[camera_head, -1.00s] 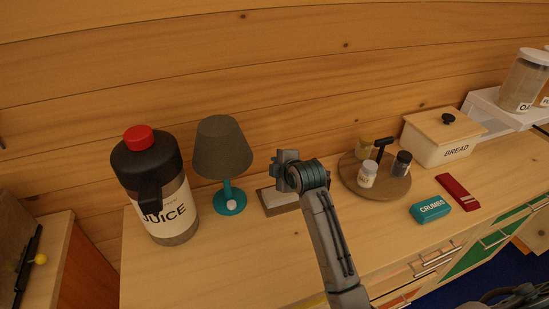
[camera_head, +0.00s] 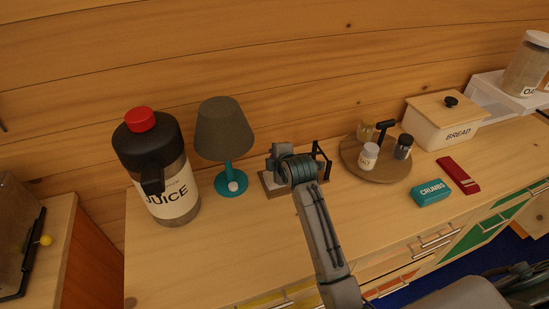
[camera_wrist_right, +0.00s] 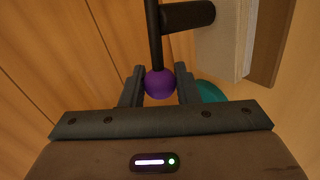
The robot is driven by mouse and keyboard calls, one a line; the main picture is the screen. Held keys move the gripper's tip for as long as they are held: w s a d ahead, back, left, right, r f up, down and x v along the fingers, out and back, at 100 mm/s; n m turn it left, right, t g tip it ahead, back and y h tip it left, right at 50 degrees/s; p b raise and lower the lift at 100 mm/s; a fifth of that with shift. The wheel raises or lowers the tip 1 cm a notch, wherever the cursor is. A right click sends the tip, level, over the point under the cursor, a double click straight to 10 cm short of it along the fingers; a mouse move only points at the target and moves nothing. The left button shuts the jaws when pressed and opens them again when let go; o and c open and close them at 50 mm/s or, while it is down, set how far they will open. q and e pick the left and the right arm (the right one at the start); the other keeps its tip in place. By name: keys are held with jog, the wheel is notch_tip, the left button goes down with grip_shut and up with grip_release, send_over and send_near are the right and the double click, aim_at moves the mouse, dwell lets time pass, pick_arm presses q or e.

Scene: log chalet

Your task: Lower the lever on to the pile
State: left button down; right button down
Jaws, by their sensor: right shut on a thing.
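The lever in the right wrist view is a thin black rod (camera_wrist_right: 154,40) with a purple ball knob (camera_wrist_right: 159,84) at its end. My right gripper (camera_wrist_right: 158,88) is shut on the purple knob. A pale block (camera_wrist_right: 228,35), perhaps the pile, lies beside the rod, next to a brown wooden base (camera_wrist_right: 270,40). In the head view my right gripper (camera_head: 277,160) is at the device, between lamp and round board. It hides the knob. The device's wooden base (camera_head: 274,192) and black bars (camera_head: 322,162) show around it. My left gripper is not in view.
A teal lamp (camera_head: 230,175) and a large juice bottle (camera_head: 165,190) stand left of the device. A round board (camera_head: 380,172) with small jars is right of it. A crumbs box (camera_head: 431,193), a red packet (camera_head: 459,176) and a bread bin (camera_head: 444,130) stand further right.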

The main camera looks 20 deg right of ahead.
jog(key=c, duration=1.1)
grip_release()
jog(key=shift+c, duration=0.2)
jog(key=b+v, duration=0.2)
jog(key=v, duration=0.8)
jog(key=shift+s, duration=0.4)
jog(key=shift+r, duration=0.1)
